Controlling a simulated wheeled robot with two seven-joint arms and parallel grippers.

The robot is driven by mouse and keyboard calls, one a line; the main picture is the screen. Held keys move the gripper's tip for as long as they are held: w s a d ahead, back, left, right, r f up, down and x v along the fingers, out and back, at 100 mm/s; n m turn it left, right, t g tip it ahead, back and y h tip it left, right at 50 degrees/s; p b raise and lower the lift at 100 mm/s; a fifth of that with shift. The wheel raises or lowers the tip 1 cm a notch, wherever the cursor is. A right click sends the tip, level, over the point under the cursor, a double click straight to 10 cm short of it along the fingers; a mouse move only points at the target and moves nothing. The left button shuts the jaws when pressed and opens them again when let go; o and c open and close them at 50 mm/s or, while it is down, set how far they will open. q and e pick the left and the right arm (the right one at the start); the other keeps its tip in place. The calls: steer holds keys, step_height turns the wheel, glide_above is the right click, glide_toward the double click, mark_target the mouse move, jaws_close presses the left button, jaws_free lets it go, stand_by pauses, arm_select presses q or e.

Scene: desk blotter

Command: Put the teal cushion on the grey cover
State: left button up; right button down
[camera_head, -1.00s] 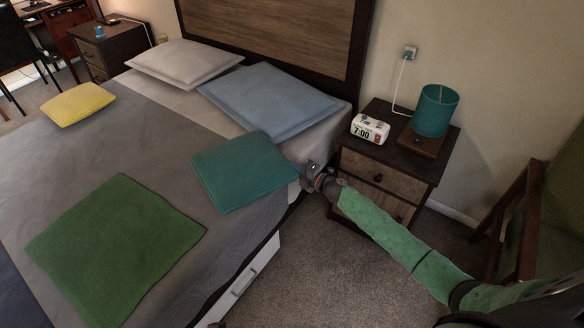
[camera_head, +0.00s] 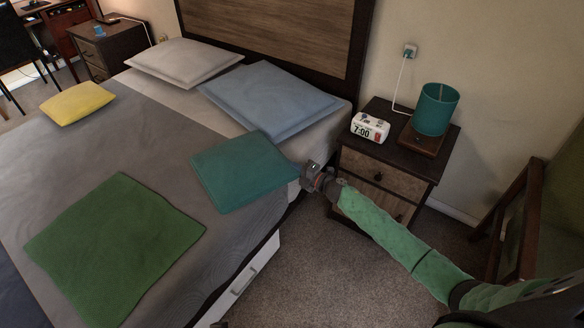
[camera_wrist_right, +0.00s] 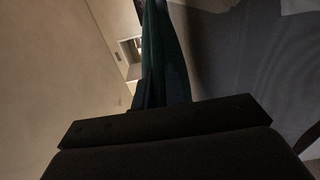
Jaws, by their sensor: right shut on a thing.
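The teal cushion (camera_head: 240,172) is at the bed's right side, beside the blue pillow, over the grey cover and the bed's edge. My right gripper (camera_head: 304,178) is shut on the cushion's right corner. In the right wrist view the cushion (camera_wrist_right: 162,60) shows edge-on as a dark teal strip rising from the gripper (camera_wrist_right: 165,112). The grey cover (camera_head: 120,150) spreads over the bed to the left of and below the cushion. I cannot tell whether the cushion's underside touches the cover. My left gripper is not in view.
A blue pillow (camera_head: 268,100) and a pale pillow (camera_head: 184,62) lie near the headboard. The nightstand (camera_head: 385,165), close to my right arm, bears a clock (camera_head: 370,127) and a teal lamp (camera_head: 436,108).

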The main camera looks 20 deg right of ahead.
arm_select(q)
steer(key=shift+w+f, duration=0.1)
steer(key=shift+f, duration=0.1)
arm_select(e)
steer(key=shift+f, duration=0.1)
steer(key=c, duration=1.5)
jaws_free()
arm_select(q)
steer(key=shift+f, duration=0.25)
arm_select(e)
steer(key=shift+o, duration=0.2)
steer(key=shift+r, duration=0.3)
steer(key=shift+r+p, duration=0.25)
steer(key=shift+p, duration=0.15)
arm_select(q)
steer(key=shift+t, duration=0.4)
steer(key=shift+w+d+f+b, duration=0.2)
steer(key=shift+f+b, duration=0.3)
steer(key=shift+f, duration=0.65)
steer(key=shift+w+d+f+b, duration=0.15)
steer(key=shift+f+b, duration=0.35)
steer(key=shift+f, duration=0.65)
arm_select(e)
steer(key=v, duration=1.2)
steer(key=shift+f, duration=0.15)
